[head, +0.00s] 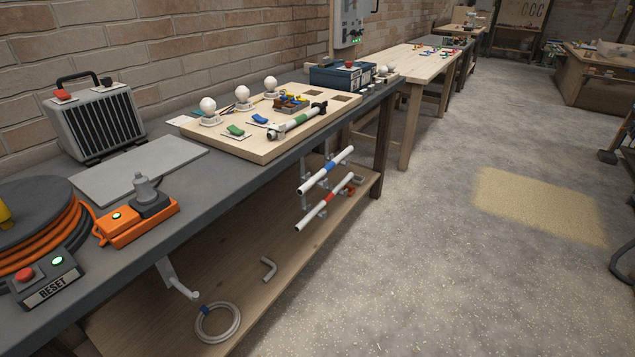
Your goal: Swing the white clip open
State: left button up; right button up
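I cannot tell for certain which part is the white clip. A white bent piece (177,280) hangs below the front edge of the grey workbench (205,196) at the lower left. Two white tubes also sit in front of the bench's lower part, an upper one with a blue band (316,178) and a lower one with a red band (313,220). Small pale holders show by these tubes, too small to tell open from shut. Neither of my grippers is in view.
An orange socket box (128,228) with a grey plug, a RESET box (45,283) and a grey heater (97,122) stand on the bench. A wooden board (262,150) holds bulbs and a green-banded tube. A coiled hose (218,338) lies on the lower shelf.

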aim_at(283, 126)
jog(key=u, duration=4.05)
jog(key=k, duration=1.95)
jog(key=z, duration=1.4)
